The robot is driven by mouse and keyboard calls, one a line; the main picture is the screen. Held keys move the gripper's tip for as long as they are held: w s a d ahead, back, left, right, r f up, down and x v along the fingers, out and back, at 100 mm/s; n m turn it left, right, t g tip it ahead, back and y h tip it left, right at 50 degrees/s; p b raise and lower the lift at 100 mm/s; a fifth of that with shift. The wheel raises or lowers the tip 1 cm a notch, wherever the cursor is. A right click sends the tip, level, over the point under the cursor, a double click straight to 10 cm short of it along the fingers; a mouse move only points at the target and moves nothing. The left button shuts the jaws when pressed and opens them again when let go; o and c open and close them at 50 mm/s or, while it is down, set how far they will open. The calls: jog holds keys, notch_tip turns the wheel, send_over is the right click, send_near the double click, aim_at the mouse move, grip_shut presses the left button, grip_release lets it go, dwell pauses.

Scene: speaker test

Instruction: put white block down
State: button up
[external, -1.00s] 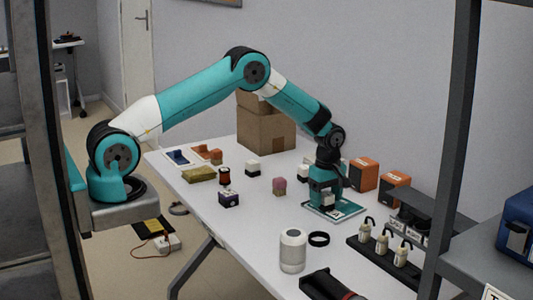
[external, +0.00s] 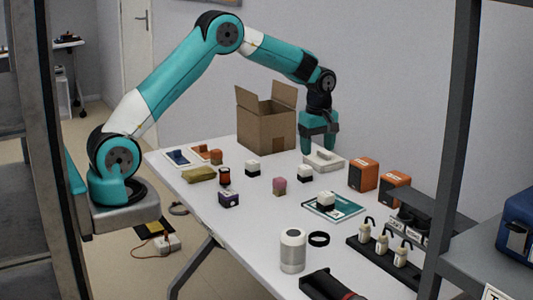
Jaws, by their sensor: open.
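A white block (external: 326,196) with a dark lower part sits on the teal pad (external: 350,208) on the table. My gripper (external: 319,149) is open and empty, away from this block. It points down above a flat white item (external: 325,162) farther back. Whether the fingertips touch that item I cannot tell. Two similar white-topped blocks stand on the table, one in the middle (external: 252,167) and one to its right (external: 305,171).
An open cardboard box (external: 264,130) stands at the back. Two orange-fronted boxes (external: 363,175) (external: 395,187) are right of the pad. A white cylinder (external: 293,250), a black ring (external: 319,239) and a rack with bottles (external: 383,246) stand nearer the front. A pink block (external: 279,185) is left of the pad.

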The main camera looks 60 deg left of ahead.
jog(key=s+a+r+m, duration=0.2)
jog(key=s+a+r, duration=0.5)
jog(key=s, duration=0.1)
jog(key=s+a+r+m+y, duration=0.1)
jog(key=s+a+m, duration=0.1)
jog(key=s, duration=0.7)
jog(key=s+a+r+m+y, duration=0.1)
jog(key=s+a+m, duration=0.2)
jog(key=s, duration=0.7)
jog(key=s+a+r+m+y, duration=0.1)
jog(key=s+a+m, duration=0.2)
jog(key=s, duration=0.7)
jog(key=shift+a+r+y, duration=0.2)
jog(key=shift+a+y, duration=0.2)
jog(key=shift+a, duration=0.2)
